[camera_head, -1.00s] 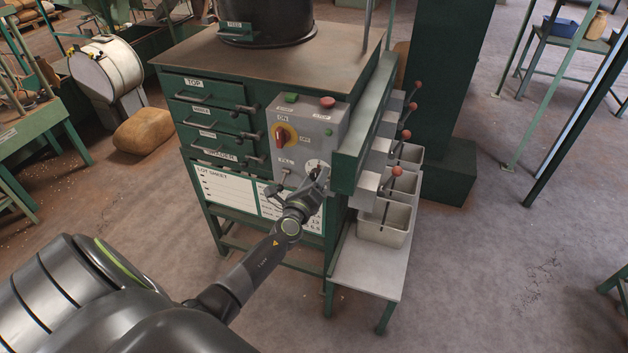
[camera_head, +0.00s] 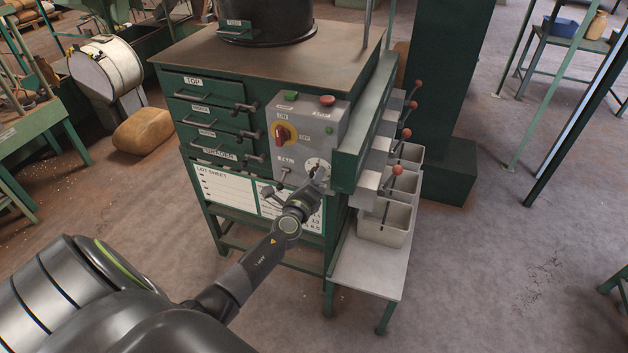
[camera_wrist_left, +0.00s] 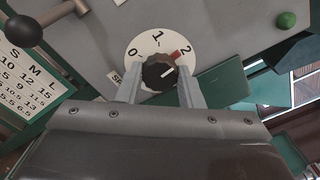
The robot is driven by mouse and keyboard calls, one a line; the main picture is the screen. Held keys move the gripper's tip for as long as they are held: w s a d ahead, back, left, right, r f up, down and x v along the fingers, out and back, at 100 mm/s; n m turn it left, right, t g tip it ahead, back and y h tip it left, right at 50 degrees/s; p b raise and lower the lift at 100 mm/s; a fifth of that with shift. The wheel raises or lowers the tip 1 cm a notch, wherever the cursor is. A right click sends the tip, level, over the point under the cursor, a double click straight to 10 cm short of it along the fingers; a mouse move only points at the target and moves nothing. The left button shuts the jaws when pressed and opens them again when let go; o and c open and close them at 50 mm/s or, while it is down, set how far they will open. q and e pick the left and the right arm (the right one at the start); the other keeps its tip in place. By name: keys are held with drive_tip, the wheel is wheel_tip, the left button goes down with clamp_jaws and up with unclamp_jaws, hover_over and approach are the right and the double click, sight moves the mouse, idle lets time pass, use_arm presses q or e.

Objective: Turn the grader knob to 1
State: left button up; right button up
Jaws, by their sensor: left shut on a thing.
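The grader knob (camera_wrist_left: 158,73) is dark and round, on a white dial (camera_wrist_left: 134,65) marked 0, 1 and 2. A red mark shows at the knob's edge close to the 2, and a short pale line crosses the knob's face towards the 2 side. My left gripper (camera_wrist_left: 160,88) has its two pale fingers shut on the knob, one on each side. In the head view the dial (camera_head: 315,165) shows on the grey control panel (camera_head: 330,133), and my left gripper (camera_head: 319,178) partly covers it. My right gripper is not in view.
The panel also carries a red-and-yellow rotary switch (camera_head: 283,133), a green button (camera_head: 291,96) and a red button (camera_head: 327,100). A green beam (camera_head: 352,150) stands just right of the dial. A lever with a dark ball (camera_wrist_left: 24,31) lies left in the wrist view.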

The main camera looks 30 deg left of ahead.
use_arm(q)
drive_tip(key=n+b, duration=0.5)
drive_tip(key=n, duration=0.5)
drive_tip(key=shift+f, duration=0.15)
drive_tip(key=shift+n+b, duration=0.3)
idle(0.3)
drive_tip(key=o, duration=1)
drive_tip(key=shift+c, duration=0.2)
drive_tip(key=b+v, duration=0.1)
drive_tip(key=v, duration=1.6)
drive_tip(key=shift+s+b, duration=0.25)
drive_tip(key=shift+b, duration=0.1)
drive_tip(key=shift+a, duration=0.1)
